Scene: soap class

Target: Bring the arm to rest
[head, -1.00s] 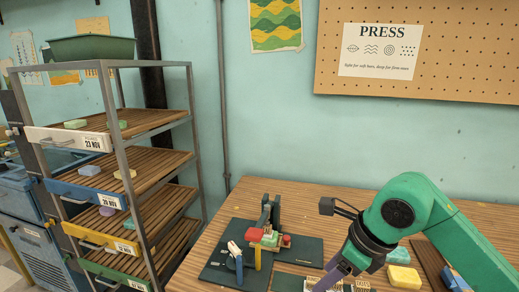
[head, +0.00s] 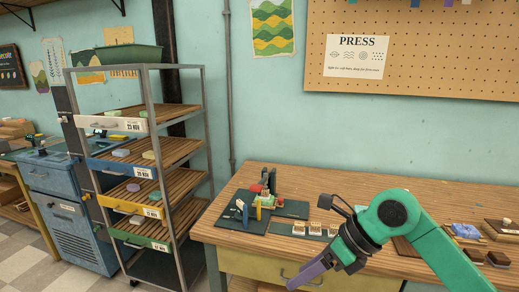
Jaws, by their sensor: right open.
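My right arm (head: 441,248), green with a dark wrist, comes in from the lower right. My right gripper (head: 308,273) has purple fingers and points down and left. In the picture it lies across the front edge of the wooden table (head: 228,225), over the yellow drawer front. The fingers overlap in this view, and nothing shows held between them; the jaws are open. My left gripper is not in view.
A press (head: 266,192) stands on a dark board on the table, with several stamps (head: 315,228) beside it. Soaps and trays (head: 466,231) lie at right. A drying rack (head: 205,150) stands left of the table, with a blue cabinet (head: 62,190) beyond. Tiled floor shows lower left.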

